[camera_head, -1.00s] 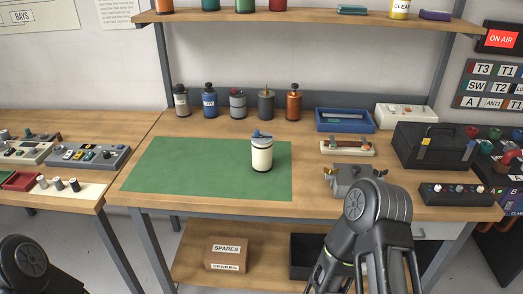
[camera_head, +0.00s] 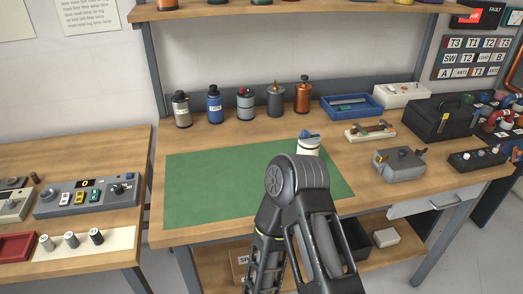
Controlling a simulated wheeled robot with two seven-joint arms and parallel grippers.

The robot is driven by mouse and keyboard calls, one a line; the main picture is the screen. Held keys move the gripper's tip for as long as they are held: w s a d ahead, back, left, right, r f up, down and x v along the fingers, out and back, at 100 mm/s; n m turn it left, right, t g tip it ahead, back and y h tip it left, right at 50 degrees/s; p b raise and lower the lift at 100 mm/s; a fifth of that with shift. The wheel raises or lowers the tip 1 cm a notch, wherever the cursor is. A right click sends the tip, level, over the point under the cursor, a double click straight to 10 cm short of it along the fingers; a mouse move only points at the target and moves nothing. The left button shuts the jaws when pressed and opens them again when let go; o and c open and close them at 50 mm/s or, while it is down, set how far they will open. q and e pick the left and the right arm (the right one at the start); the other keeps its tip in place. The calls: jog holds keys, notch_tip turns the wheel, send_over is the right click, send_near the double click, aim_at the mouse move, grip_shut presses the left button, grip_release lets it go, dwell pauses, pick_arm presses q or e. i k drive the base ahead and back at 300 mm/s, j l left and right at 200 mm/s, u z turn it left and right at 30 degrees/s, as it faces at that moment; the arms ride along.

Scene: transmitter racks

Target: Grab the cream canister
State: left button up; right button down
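The cream canister (camera_head: 308,147) stands upright on the green mat (camera_head: 215,185), near its right back part. It has a cream body, a dark band near the top and a blue piece on its lid. My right arm's dark bent joint stands in front of it and hides its lower part. Nothing is seen holding the canister. The fingers of my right gripper do not show; the arm's links run down out of the picture. My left gripper is not in view.
Several coloured canisters, including a blue one (camera_head: 214,105), stand in a row along the bench's back. A grey metal box (camera_head: 400,165), a blue tray (camera_head: 351,106) and a black toolbox (camera_head: 440,117) are to the right. The mat's left part is clear.

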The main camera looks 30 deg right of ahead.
aim_at(311, 145)
jog(key=i+j+z, duration=0.1)
jog(key=z, duration=0.2)
jog(key=j+z, duration=0.1)
jog(key=z, duration=1.95)
